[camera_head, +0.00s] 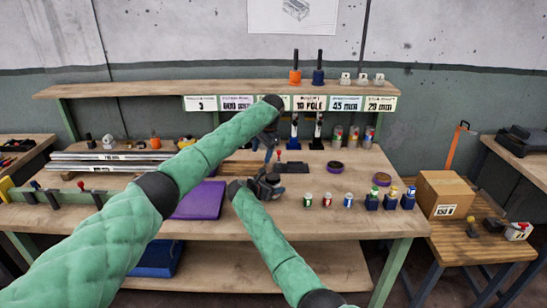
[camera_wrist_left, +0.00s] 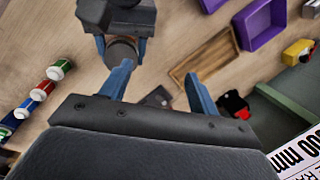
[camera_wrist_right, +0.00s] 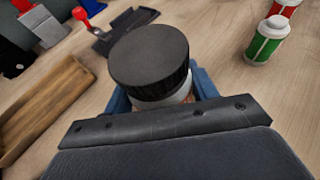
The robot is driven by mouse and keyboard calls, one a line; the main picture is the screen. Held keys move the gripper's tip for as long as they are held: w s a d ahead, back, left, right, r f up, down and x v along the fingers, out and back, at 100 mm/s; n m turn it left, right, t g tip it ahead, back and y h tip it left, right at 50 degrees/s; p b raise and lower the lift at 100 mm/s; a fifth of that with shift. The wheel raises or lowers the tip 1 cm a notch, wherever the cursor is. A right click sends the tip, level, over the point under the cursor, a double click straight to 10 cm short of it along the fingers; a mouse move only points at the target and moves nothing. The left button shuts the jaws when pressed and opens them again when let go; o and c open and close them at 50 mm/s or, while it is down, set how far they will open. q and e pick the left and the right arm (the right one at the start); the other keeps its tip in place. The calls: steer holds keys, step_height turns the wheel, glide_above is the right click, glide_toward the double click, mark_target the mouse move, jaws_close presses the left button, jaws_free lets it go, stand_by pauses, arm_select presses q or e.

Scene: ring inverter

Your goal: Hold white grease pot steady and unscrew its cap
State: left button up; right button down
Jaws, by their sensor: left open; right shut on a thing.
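The white grease pot (camera_wrist_right: 178,97) is upright in the right wrist view, with a wide black cap (camera_wrist_right: 150,55) on it. My right gripper (camera_head: 268,186) is shut around the pot's body below the cap, which hides most of the white wall. My left gripper (camera_head: 268,142) is open and empty above the right one in the head view. In the left wrist view, its blue fingers (camera_wrist_left: 160,78) are spread apart. The dark cap (camera_wrist_left: 122,50) shows beyond the tip of the left-hand finger, not centred between the fingers. Whether that finger touches it, I cannot tell.
Small green, red and blue capped bottles (camera_head: 327,200) stand to the right on the bench. A purple tray (camera_head: 200,201) lies to the left, and a wooden tray (camera_wrist_right: 45,105) is nearby. A labelled shelf (camera_head: 225,88) runs behind. A cardboard box (camera_head: 444,193) stands far right.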

mark_target(273, 176)
arm_select(q)
steer(key=d+m, duration=0.1)
steer(key=s+d+m+h, duration=0.1)
steer(key=m, duration=0.1)
steer(key=s+d+f+m+g+h, duration=0.1)
steer(key=d, duration=0.1)
steer(key=shift+m, duration=0.3)
steer(key=shift+d+m, duration=0.15)
steer(key=shift+m, duration=0.45)
arm_select(e)
steer(key=shift+r, duration=0.1)
arm_select(q)
steer(key=shift+d+f+m, duration=0.1)
steer(key=shift+m, duration=0.9)
steer(key=shift+f, duration=4)
steer(key=c, duration=0.8)
